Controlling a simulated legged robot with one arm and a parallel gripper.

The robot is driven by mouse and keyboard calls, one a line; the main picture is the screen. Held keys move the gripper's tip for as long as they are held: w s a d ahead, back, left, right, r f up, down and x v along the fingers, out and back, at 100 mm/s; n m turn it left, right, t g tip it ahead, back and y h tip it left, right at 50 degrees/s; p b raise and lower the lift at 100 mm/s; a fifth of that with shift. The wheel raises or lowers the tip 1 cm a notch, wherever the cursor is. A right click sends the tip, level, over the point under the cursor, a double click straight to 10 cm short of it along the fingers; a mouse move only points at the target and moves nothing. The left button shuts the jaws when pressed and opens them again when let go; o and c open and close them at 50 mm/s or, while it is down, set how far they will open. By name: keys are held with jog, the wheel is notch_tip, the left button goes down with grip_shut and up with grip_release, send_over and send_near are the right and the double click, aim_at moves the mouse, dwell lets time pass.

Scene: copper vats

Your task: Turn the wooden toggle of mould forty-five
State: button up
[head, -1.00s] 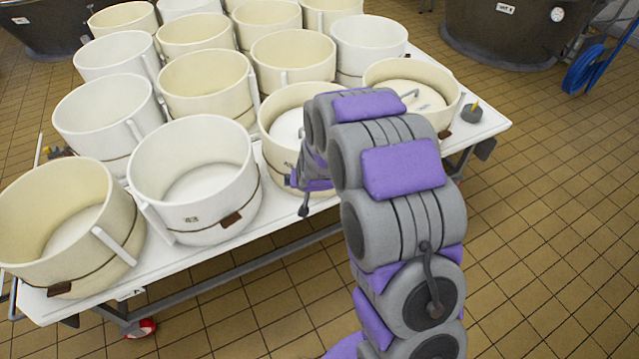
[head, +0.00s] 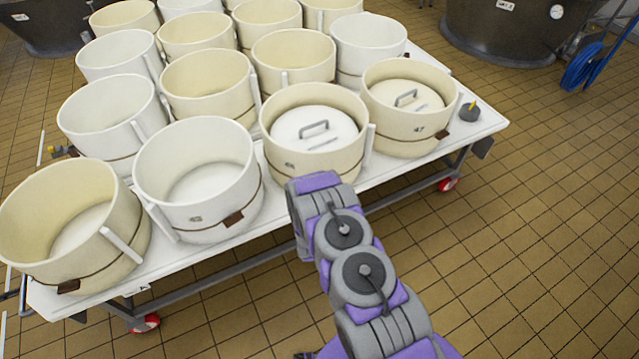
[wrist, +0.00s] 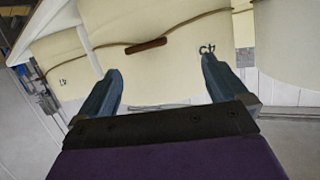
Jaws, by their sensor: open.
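Mould forty-five is the cream tub (head: 350,108) with a white lid and handle inside, second from the right in the front row. Its number is hard to read, and its toggle is hidden behind my arm in the head view. The wrist view looks upside down. There the brown wooden toggle (wrist: 146,46) lies on a dark cord around the cream wall, beside a dark number. My gripper (wrist: 160,66) is open and empty, its two fingers pointing at that wall. The toggle shows between and beyond the fingertips, apart from them. The head view hides the gripper.
Mould 47 (head: 408,140) stands to the right and a white mould (head: 190,215) to the left, both close by. An upright white stick (head: 370,145) is at the tub's right side. The white table (head: 480,128) holds several more tubs. The tiled floor (head: 540,220) in front is clear.

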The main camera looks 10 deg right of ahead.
jog(key=s+d+f+n+t+p, duration=0.1)
jog(key=s+d+f+t+p, duration=0.15)
jog(key=s, duration=0.45)
jog(key=shift+t, duration=0.65)
jog(key=w+b, duration=0.4)
jog(key=w, duration=0.1)
jog(key=w+d+b, duration=0.1)
jog(key=w+b, duration=0.3)
jog(key=w, duration=0.2)
jog(key=w+f+b, duration=0.1)
jog(key=w+b, duration=0.3)
jog(key=w, duration=0.1)
jog(key=shift+w+d, duration=0.2)
jog(key=shift+w, duration=0.1)
jog(key=c, duration=1)
